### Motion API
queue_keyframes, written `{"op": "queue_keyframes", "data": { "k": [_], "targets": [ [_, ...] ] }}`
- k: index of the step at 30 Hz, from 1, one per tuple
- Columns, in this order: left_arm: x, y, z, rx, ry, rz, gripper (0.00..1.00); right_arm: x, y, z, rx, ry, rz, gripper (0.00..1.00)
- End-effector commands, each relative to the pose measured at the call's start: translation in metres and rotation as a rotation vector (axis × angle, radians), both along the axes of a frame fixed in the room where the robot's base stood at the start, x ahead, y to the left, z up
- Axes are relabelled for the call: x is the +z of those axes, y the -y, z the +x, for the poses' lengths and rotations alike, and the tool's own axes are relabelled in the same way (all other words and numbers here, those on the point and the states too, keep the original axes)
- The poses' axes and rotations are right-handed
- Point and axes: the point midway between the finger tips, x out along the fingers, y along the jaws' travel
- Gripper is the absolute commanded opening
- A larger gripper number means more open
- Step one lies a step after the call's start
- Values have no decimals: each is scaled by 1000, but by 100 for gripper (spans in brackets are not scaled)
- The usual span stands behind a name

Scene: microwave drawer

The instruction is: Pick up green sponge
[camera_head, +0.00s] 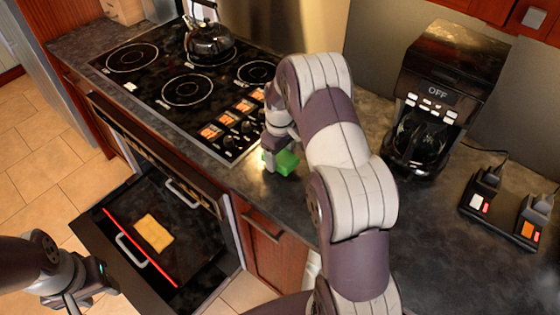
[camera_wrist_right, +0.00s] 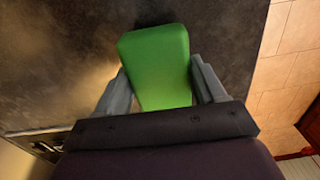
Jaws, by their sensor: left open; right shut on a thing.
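The green sponge (camera_head: 287,162) is at the front edge of the dark countertop, just right of the stove. My right gripper (camera_head: 272,160) is at it, and the arm reaches in from the lower right. In the right wrist view the green sponge (camera_wrist_right: 157,66) sits between the two fingers of my right gripper (camera_wrist_right: 160,88), which are shut on it. I cannot tell whether the sponge touches the counter. My left gripper (camera_head: 92,290) is at the lower left, open and empty, beside the open drawer; its fingertips are small in the picture.
The open drawer (camera_head: 195,245) holds a yellow sponge-like piece (camera_head: 153,233). A stove (camera_head: 150,88) with a kettle (camera_head: 209,42) is on the left. A coffee maker (camera_head: 447,85) and a dark socket strip (camera_head: 500,215) stand on the right counter.

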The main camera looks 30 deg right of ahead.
Motion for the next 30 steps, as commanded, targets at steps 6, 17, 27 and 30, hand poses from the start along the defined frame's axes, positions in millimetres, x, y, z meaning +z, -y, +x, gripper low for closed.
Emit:
{"op": "queue_keyframes", "data": {
  "k": [6, 17, 27, 30],
  "targets": [
    [-15, 0, 0, 0, 0, 0, 46, 32, -17, -24, 2, 2, 0, 41],
    [-30, 0, 0, 0, 0, 0, 46, 78, -59, -86, 2, 2, 0, 41],
    [-31, 0, 0, 0, 0, 0, 46, 86, -66, -97, 0, 0, 0, 41],
    [-31, 0, 0, 0, 0, 0, 46, 86, -65, -97, 0, 0, 0, 60]
  ]
}}
